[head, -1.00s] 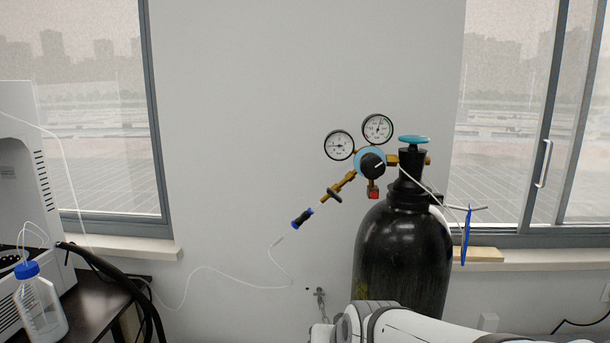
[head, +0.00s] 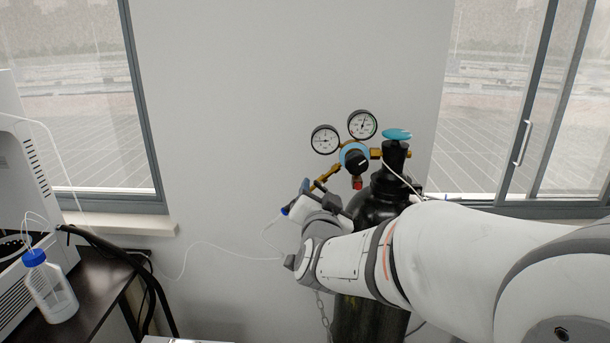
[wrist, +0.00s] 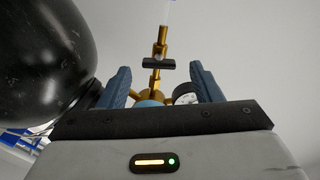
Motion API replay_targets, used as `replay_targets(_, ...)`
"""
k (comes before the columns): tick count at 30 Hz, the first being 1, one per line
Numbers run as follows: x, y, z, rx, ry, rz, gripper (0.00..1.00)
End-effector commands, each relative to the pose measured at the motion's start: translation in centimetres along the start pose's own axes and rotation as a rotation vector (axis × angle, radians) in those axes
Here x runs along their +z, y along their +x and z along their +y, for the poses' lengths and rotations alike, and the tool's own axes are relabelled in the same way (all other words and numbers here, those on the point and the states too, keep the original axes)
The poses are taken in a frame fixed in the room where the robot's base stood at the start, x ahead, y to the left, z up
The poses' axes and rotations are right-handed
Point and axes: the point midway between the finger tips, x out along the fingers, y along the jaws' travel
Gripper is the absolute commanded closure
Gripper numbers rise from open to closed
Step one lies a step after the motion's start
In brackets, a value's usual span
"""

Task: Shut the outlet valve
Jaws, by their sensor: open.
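The outlet valve shows in the wrist view as a black bar handle (wrist: 158,64) across a brass outlet stem (wrist: 156,80). It lies ahead of my gripper (wrist: 160,68), between the lines of the two open fingers, apart from both. In the head view my gripper (head: 321,195) is raised to the brass outlet stem (head: 327,175), left of the regulator (head: 355,158). My gripper and wrist hide the valve handle there. The fingers hold nothing.
The black gas cylinder (head: 378,205) stands close to the right of my gripper, with a blue top handwheel (head: 397,134). Two gauges (head: 325,139) sit above the stem. A thin tube (head: 215,246) runs left to the dark table (head: 105,285) with a bottle (head: 50,287).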

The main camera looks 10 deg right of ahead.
Motion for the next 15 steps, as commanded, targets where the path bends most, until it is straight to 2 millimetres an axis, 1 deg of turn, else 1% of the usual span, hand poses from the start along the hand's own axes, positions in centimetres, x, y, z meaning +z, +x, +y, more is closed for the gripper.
replay_targets(9, -0.1, 4.5, 0.1, 0.004, -0.002, -0.002, 0.41)
replay_targets(15, -0.1, 6.6, 0.1, 0.003, -0.002, -0.002, 0.41)
